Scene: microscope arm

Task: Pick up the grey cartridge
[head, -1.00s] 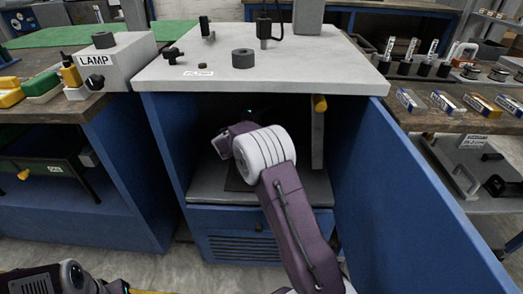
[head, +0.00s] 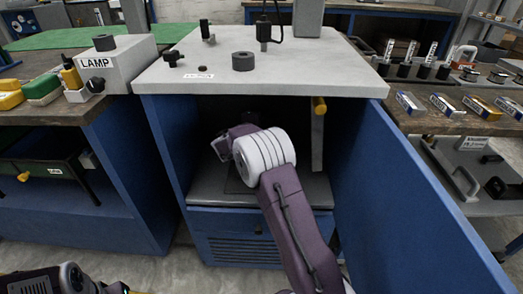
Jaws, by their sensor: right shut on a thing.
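My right arm reaches into the open blue cabinet under the white-topped bench. My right gripper (head: 223,147) is at the far end of the purple wrist, inside the dark compartment. Its fingers are mostly hidden by my own wrist and the shadow. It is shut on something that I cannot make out. I cannot pick out the grey cartridge for certain; the space behind my wrist is hidden. The black body of my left gripper (head: 70,280) shows at the bottom left edge, with its fingers out of clear sight.
A grey upright panel (head: 317,145) with a yellow knob (head: 320,104) stands at the right inside the compartment. The blue door (head: 400,190) hangs open on the right. The grey cabinet floor (head: 315,190) and the white bench top (head: 300,75) bound the opening closely.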

